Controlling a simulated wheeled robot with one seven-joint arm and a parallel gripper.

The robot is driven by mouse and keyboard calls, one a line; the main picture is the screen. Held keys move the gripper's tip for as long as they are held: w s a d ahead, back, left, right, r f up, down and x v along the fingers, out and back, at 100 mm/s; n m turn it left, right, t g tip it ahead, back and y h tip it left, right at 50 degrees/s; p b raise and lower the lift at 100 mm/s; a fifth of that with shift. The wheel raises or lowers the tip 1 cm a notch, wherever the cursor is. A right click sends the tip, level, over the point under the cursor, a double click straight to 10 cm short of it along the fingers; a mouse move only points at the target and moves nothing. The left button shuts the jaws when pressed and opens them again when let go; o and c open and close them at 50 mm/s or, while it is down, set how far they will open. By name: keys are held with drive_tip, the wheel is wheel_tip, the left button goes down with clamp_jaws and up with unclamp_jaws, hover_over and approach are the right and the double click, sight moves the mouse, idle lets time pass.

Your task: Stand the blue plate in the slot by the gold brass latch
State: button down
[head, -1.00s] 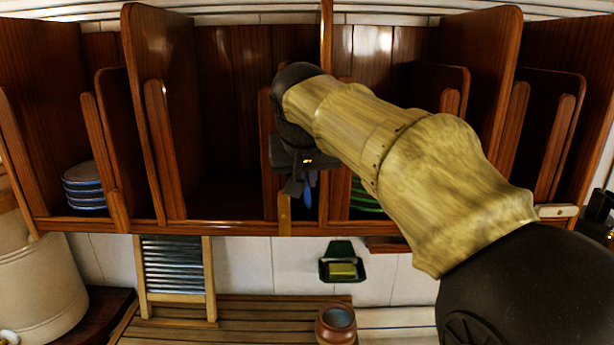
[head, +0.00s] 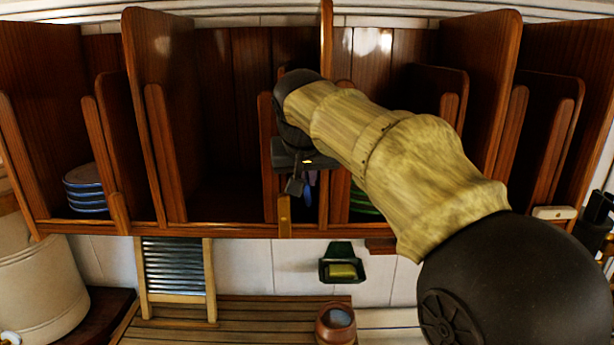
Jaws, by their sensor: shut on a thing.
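The blue plate (head: 308,190) shows only as a small blue sliver below my gripper (head: 296,182), inside the narrow slot of the wooden rack. My gripper is shut on it; my arm hides most of the plate, so its tilt and contact with the slot floor cannot be told. The gold brass latch (head: 284,212) is on the rack's front rail, just left of and below the plate. The slot (head: 323,205) lies directly right of the latch, between wooden dividers.
A stack of blue-rimmed plates (head: 86,188) sits in the far-left compartment. Green plates (head: 363,203) sit right of the slot, partly behind my arm. A white latch (head: 553,212) is at the rail's right. A green soap holder (head: 341,264) hangs below.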

drive_tip(key=shift+w+f+b, duration=0.2)
drive_tip(key=shift+f+b, duration=0.2)
drive_tip(key=shift+f, duration=0.15)
idle(0.4)
drive_tip(key=c, duration=1.5)
unclamp_jaws()
drive_tip(key=shift+a, duration=0.1)
drive_tip(key=shift+o, duration=0.2)
drive_tip(key=shift+f, duration=0.15)
drive_tip(key=shift+o, duration=1)
drive_tip(key=shift+s+r, duration=0.1)
drive_tip(key=shift+r, duration=0.35)
